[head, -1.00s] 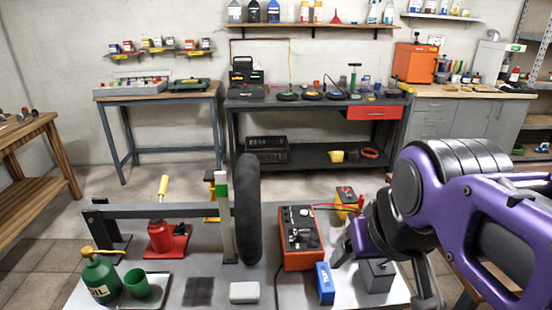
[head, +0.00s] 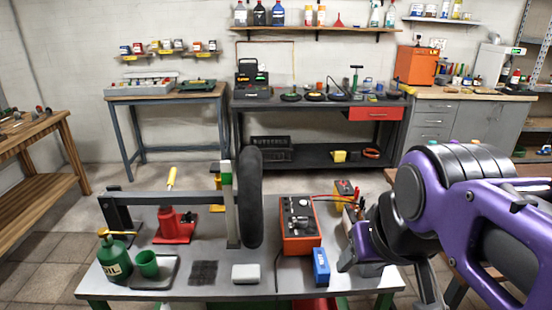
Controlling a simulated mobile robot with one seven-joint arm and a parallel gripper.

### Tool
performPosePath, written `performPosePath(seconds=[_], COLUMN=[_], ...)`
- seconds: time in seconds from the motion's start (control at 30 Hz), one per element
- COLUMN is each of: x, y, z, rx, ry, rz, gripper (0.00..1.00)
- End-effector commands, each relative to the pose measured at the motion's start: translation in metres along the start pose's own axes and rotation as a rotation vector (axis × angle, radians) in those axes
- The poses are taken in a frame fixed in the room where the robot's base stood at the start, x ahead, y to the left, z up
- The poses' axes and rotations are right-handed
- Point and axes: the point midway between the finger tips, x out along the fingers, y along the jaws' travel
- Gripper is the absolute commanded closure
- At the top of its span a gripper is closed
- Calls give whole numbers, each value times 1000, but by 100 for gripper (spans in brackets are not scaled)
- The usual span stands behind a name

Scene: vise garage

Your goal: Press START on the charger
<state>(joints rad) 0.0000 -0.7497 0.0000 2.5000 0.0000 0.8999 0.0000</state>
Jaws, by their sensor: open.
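The charger (head: 299,226) is an orange-red box with a dark sloped panel, knobs and small controls. It stands on the grey workbench right of the black wheel. The START label is too small to read. Red and black leads run behind it to a yellow battery (head: 345,191). My gripper (head: 350,262) is open at the end of the purple arm, right of the charger and apart from it. Its fingers are partly hidden by the arm, and I see nothing held.
A blue box (head: 321,267) stands at the charger's front right corner. A black wheel (head: 250,197) rises left of it. A white block (head: 245,273), red jack (head: 175,226), green oil can (head: 114,261) and green cup (head: 147,264) share the workbench (head: 222,289).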

Motion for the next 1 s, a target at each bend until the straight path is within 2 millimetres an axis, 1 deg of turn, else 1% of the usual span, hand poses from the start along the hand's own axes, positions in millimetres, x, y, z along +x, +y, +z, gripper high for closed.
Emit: performPosePath(seconds=[0.03, 0.17, 0.2, 0.27, 0.3, 1.0], x=[0, 0, 0, 0, 0, 0], y=[0, 0, 0, 0, 0, 0], z=[0, 0, 0, 0, 0, 0], rx=[0, 0, 0, 0, 0, 0], ry=[0, 0, 0, 0, 0, 0], rz=[0, 0, 0, 0, 0, 0], gripper=[57, 81, 88, 99, 100, 100])
